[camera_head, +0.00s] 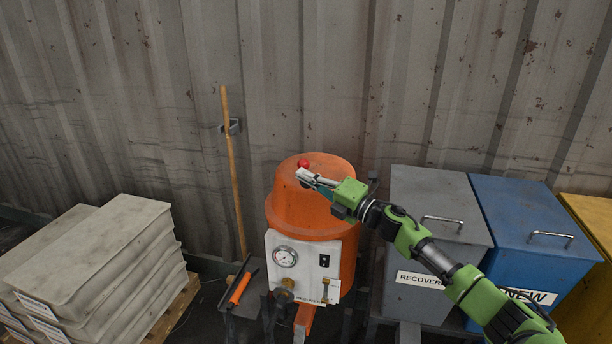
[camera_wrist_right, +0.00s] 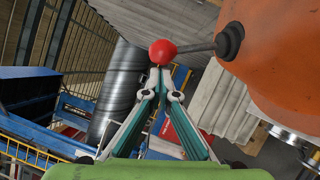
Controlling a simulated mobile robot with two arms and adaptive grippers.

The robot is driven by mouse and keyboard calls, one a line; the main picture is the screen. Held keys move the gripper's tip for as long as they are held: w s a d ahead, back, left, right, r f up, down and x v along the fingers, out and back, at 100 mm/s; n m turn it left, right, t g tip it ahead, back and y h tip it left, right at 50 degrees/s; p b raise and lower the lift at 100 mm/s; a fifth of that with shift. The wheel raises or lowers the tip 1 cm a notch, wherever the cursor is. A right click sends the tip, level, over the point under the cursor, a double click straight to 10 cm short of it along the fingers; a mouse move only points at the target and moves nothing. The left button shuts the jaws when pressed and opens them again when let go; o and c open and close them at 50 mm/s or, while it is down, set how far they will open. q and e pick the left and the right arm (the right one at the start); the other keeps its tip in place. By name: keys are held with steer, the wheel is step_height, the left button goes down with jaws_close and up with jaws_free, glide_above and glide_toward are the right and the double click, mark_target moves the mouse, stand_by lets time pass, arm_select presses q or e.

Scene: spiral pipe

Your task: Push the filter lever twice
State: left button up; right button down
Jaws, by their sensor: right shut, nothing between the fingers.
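The filter lever is a red ball (camera_head: 303,163) on the top of the orange filter tank (camera_head: 311,219). In the right wrist view the red ball (camera_wrist_right: 163,52) sits on a thin dark rod (camera_wrist_right: 196,47) that comes out of the orange tank (camera_wrist_right: 284,60). My right gripper (camera_head: 301,175) is shut and empty, with its tips right at the ball. In the right wrist view its fingertips (camera_wrist_right: 160,70) meet just below the ball; they seem to touch it or nearly so. My left gripper is not in view.
A pressure gauge (camera_head: 285,257) is on the tank's front panel. A grey bin (camera_head: 440,207), a blue bin (camera_head: 533,222) and a yellow bin (camera_head: 590,220) stand at the right. A wooden pole (camera_head: 233,170) leans on the corrugated wall.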

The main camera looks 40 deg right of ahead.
steer(key=shift+w+d+r+m+g+h+p, duration=0.4)
steer(key=shift+w+d+r+m+p, duration=0.7)
steer(key=shift+p, duration=1.25)
steer(key=shift+w+d+r+m+g+h+p, duration=0.2)
steer(key=shift+w+d+r+m+g+p, duration=0.55)
steer(key=shift+p, duration=1.6)
steer(key=shift+d+r+m+t, duration=0.25)
steer(key=shift+d+m, duration=0.1)
steer(key=shift+d, duration=0.1)
steer(key=shift+r, duration=0.1)
